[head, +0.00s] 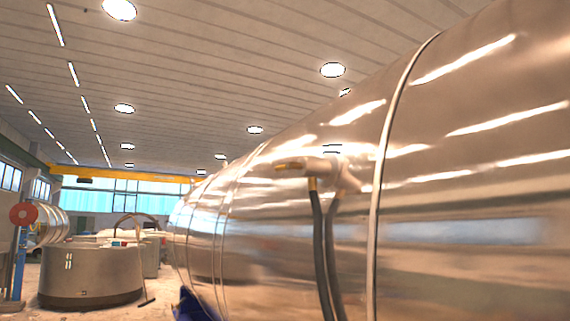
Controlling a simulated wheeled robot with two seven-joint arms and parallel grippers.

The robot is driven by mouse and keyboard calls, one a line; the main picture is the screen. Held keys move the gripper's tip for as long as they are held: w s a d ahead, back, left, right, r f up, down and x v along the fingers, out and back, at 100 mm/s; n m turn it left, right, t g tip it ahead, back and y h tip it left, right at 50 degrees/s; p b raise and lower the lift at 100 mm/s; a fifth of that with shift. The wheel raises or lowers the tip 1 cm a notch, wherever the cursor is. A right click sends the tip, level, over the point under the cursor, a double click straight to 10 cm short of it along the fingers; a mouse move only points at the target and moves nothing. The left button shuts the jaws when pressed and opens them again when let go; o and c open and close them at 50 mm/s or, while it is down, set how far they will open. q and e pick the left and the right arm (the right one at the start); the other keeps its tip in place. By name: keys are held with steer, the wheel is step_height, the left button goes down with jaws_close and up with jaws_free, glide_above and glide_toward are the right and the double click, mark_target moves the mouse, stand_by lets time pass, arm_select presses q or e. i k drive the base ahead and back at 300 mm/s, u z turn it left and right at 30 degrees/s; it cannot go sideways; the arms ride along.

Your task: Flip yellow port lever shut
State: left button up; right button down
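A large shiny metal chamber (450,190) fills the right side of the head view. A short pipe port (320,165) sticks out of its side near the middle of the picture. A small yellow lever (290,166) lies roughly level at the port and points left. A brass-coloured fitting (312,184) hangs below the port, with a dark hose (319,245) running down from it. A second hose shape beside it looks like its reflection in the metal. Neither of my grippers is in view.
A blue part (190,305) shows at the chamber's lower left. Farther back on the left stand a round grey tank (90,274) and a blue post with a red disc (23,214). A yellow crane beam (125,175) spans the hall. Pale floor shows at lower left.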

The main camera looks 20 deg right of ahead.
mark_target(282, 168)
steer(key=z, duration=0.4)
steer(key=i, duration=1.85)
steer(key=u, duration=0.65)
